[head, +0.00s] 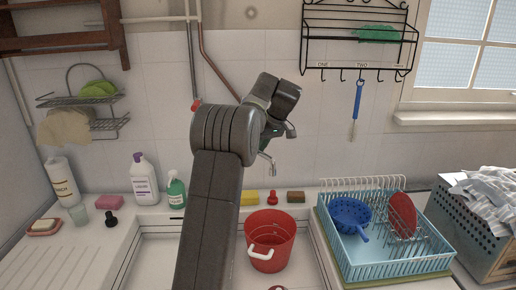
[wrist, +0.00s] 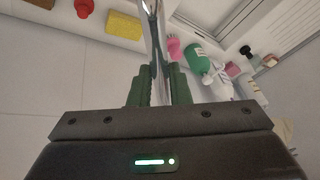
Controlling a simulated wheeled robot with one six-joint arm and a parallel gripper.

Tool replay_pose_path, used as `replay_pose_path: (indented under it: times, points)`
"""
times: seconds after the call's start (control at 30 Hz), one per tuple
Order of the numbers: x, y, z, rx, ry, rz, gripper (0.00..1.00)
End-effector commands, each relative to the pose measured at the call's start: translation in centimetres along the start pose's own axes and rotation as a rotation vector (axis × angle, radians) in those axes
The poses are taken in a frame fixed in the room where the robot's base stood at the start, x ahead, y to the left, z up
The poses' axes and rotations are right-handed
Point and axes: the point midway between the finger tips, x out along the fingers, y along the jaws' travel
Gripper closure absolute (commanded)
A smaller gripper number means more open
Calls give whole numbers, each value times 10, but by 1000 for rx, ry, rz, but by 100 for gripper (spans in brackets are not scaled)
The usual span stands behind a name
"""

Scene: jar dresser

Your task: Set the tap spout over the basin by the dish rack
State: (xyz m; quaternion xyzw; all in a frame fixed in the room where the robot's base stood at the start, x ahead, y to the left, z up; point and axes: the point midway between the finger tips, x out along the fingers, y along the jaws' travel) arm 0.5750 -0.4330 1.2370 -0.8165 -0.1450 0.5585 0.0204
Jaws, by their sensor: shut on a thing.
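The tap spout (head: 272,168) is a thin metal pipe with a bent-down end, seen just below my gripper (head: 268,146) in the head view. In the wrist view my gripper (wrist: 160,86) has its green fingers shut on the metal spout (wrist: 156,40), which runs up between them. In the head view the spout's tip shows above the back ledge, near the red bucket. The basin (head: 304,268) by the dish rack holds that bucket. The light-blue dish rack (head: 390,266) stands to its right. My arm hides the tap's base and the sink's middle.
The red bucket (head: 270,230) stands in the basin. A yellow sponge (head: 250,198), a red stopper-like item (head: 272,198) and a brown sponge (head: 296,197) lie on the back ledge. A green bottle (head: 175,190) and a white bottle (head: 144,182) stand left of my arm.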

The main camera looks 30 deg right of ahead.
Motion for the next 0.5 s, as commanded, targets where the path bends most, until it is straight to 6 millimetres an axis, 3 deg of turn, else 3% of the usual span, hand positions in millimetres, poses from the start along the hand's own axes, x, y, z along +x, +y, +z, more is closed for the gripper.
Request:
replay_pose_path:
  times: [0.27, 0.3, 0.4, 0.5]
  points:
    - [-1, 0, -1, -1, 3, 2, 100]
    - [-1, 0, -1, -1, 3, 2, 81]
    - [-1, 0, -1, -1, 2, 2, 62]
    - [-1, 0, -1, -1, 1, 1, 61]
